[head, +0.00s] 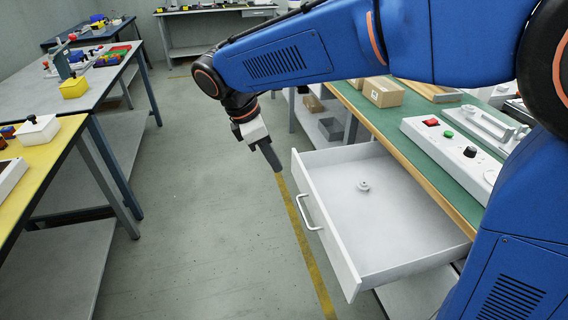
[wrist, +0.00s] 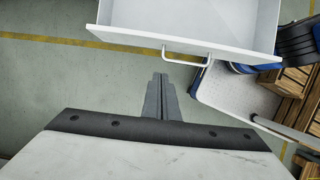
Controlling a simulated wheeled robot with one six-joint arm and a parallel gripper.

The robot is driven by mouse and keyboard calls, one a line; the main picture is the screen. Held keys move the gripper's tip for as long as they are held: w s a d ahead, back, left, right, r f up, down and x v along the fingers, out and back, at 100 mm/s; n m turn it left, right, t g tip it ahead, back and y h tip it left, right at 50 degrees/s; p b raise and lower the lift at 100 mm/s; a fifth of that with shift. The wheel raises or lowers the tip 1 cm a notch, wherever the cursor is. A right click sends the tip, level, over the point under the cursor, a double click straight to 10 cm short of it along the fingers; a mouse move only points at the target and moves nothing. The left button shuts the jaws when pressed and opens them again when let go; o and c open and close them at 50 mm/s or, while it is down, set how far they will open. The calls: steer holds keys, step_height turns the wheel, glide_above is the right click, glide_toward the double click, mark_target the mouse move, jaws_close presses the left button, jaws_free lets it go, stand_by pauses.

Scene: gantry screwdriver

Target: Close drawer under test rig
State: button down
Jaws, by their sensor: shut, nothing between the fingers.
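A white drawer (head: 400,215) is pulled far out from under the green-topped bench (head: 432,150). A small round light-grey part (head: 363,186) lies on the drawer floor. The drawer's bar handle (head: 308,212) is on its front face, toward the left. In the wrist view the drawer front (wrist: 180,45) crosses the top, with the handle (wrist: 187,55) just beyond my fingers. My gripper (head: 272,158) is shut and empty, in front of the drawer and left of its far corner. The shut fingers also show in the wrist view (wrist: 160,88), apart from the handle.
A white control box (head: 455,150) with red and green buttons and a cardboard box (head: 383,92) stand on the bench. The floor (head: 215,220) between the drawer and the left tables is clear.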

steer(key=w+d+f, duration=0.2)
steer(key=d+f, duration=0.5)
steer(key=shift+f, duration=0.35)
steer(key=w+d, duration=0.3)
steer(key=d, duration=1)
steer(key=w+d, duration=0.4)
steer(key=d, duration=0.8)
steer(key=shift+w+d, duration=0.15)
steer(key=shift+d, duration=0.2)
